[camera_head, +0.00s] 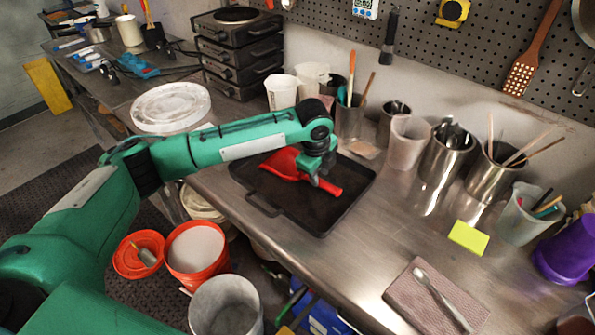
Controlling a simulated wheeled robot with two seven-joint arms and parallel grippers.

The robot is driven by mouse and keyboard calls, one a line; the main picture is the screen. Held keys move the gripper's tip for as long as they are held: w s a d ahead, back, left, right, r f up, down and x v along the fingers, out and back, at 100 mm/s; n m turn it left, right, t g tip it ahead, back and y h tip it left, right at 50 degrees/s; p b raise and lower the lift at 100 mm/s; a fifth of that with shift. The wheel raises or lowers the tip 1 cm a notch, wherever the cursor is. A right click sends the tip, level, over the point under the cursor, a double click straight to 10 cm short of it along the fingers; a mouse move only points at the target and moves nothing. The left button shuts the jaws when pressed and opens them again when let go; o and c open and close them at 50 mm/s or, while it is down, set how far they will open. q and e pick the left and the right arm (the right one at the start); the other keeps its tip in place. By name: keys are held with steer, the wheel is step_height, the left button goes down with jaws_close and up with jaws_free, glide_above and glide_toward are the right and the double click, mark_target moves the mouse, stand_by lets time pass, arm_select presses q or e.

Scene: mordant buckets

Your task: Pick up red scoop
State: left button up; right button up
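The red scoop (282,162) lies on a black tray (337,213) on the metal bench, its handle pointing to the lower right. My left gripper (316,181) is over the tray, right at the scoop's handle. The wrist and gripper cover part of the handle. The fingers are small and partly hidden, so I cannot tell whether they are closed on the handle. My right gripper is not in view.
Metal cups and plastic beakers (407,142) line the back of the bench. A yellow sticky pad (468,237) and a folded cloth (408,300) with a spoon lie to the right. A lidded white bucket (170,105) is at left.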

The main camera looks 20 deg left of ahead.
mark_target(320, 179)
arm_select(q)
steer(key=shift+f, duration=0.25)
steer(key=f, duration=0.2)
steer(key=w+f+p, duration=0.1)
steer(key=f, duration=0.1)
steer(key=shift+w+a+f+p, duration=0.1)
steer(key=shift+w+f+p, duration=0.05)
steer(key=shift+p, duration=0.15)
steer(key=shift+f, duration=0.25)
jaws_close()
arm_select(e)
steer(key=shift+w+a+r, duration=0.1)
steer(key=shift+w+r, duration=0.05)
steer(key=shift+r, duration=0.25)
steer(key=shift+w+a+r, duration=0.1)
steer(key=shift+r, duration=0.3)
arm_select(q)
steer(key=shift+r, duration=0.1)
